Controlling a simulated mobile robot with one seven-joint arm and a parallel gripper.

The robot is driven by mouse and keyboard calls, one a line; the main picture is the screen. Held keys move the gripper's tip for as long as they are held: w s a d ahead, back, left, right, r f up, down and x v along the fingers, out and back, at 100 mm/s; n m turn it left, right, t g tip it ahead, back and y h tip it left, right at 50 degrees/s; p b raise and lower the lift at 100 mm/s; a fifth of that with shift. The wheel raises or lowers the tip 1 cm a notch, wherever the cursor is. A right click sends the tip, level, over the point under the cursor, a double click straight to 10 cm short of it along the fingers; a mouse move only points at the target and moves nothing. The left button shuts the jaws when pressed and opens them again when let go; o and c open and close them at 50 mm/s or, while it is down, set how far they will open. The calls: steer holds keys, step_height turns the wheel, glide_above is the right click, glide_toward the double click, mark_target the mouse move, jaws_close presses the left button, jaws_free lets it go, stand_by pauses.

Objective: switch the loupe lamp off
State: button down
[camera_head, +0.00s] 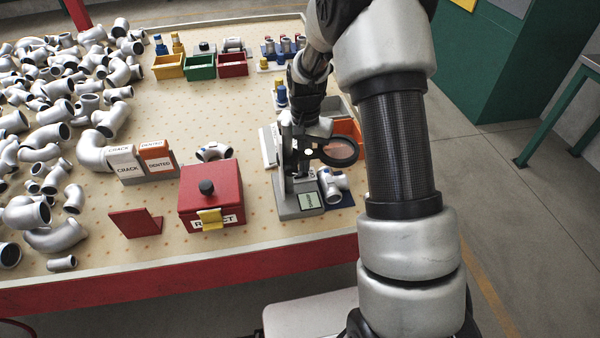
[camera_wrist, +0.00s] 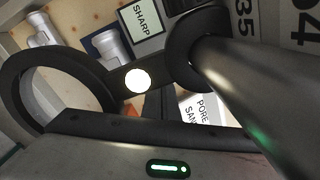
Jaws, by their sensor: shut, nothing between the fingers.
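The loupe stand (camera_head: 287,172) is a grey frame near the bench's right front, with a round dark-rimmed lens (camera_head: 338,152) on its right side. A white lamp disc (camera_head: 309,153) shows beside the lens. In the wrist view the lamp disc (camera_wrist: 138,80) is bright white and looks lit, on the dark arm between the lens ring (camera_wrist: 20,80) and a dark collar (camera_wrist: 195,50). My gripper (camera_head: 303,108) is at the upper part of the stand, shut and empty. Its fingertips are hard to make out, and I cannot tell whether they touch the stand.
A red reject box (camera_head: 210,190) stands left of the loupe, with crack and dented cards (camera_head: 140,160) beyond. An orange bin (camera_head: 348,130) is close behind the lens. Pipe fittings (camera_head: 60,150) crowd the left side. The front bench strip is mostly clear.

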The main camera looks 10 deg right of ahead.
steer(key=shift+f, duration=0.35)
steer(key=shift+r, duration=0.1)
steer(key=shift+r+p, duration=2.15)
steer(key=shift+r, duration=1.25)
steer(key=shift+r, duration=0.1)
